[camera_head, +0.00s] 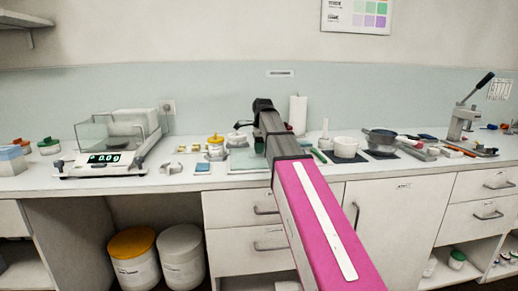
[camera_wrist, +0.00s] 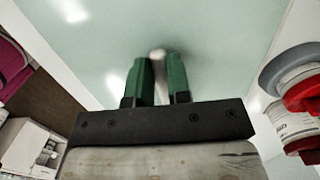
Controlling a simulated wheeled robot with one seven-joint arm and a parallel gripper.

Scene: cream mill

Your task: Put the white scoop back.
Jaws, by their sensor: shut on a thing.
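My gripper (camera_wrist: 157,66) shows in the wrist view with its two green fingers close together. A small pale, rounded thing, seemingly the white scoop (camera_wrist: 158,54), shows between the fingertips. Most of it is hidden by the fingers, so its shape is not clear. A smooth pale green surface lies beyond the fingertips.
A balance (camera_head: 104,160) stands at the left. A yellow-lidded jar (camera_head: 215,148) is left of my arm; a white mortar (camera_head: 345,148) and dark pan (camera_head: 381,141) are to its right. A paper roll (camera_head: 298,114) stands behind. A red-lidded jar (camera_wrist: 295,122) is close at the wrist view's right.

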